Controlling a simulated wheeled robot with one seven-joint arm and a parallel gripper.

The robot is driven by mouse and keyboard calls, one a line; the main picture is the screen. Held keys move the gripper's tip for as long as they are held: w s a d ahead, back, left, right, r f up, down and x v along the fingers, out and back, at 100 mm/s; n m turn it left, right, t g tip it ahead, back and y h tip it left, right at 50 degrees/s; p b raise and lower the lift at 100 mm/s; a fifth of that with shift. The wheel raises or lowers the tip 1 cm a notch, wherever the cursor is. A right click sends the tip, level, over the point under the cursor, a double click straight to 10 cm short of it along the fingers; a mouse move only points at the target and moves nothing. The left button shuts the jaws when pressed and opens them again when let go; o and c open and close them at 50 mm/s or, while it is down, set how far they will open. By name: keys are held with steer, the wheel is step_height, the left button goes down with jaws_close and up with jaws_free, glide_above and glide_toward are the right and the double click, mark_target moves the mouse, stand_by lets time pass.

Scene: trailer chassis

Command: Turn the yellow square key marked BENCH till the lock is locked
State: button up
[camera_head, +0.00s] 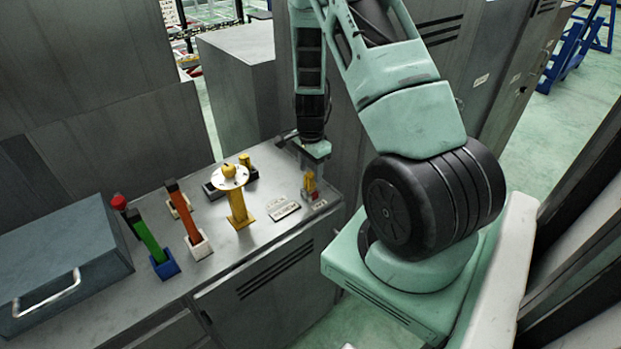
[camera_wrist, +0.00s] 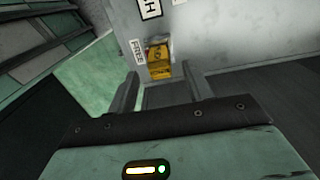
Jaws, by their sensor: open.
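The yellow key (camera_head: 309,182) stands on the right end of the grey bench top, near a label plate on the bench. In the wrist view the yellow key (camera_wrist: 158,56) shows just beyond the fingertips, with a small white label beside it and part of a larger lettered label above. My gripper (camera_head: 315,150) is above the key, pointing down at it. In the wrist view my gripper (camera_wrist: 163,85) is open, its two fingers apart with nothing between them. The key looks ahead of the fingers, apart from them. The lock's state cannot be read.
A yellow stand with a round white top (camera_head: 238,200) is left of the key. Further left are an orange-handled tool (camera_head: 183,212), a green-handled tool (camera_head: 147,236) in a blue holder and a blue-grey case (camera_head: 60,262). A label plate (camera_head: 285,210) lies flat near the key.

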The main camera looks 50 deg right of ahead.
mark_target(310, 175)
steer(key=shift+f+p, duration=0.5)
steer(key=shift+f, duration=2.05)
steer(key=shift+c, duration=0.3)
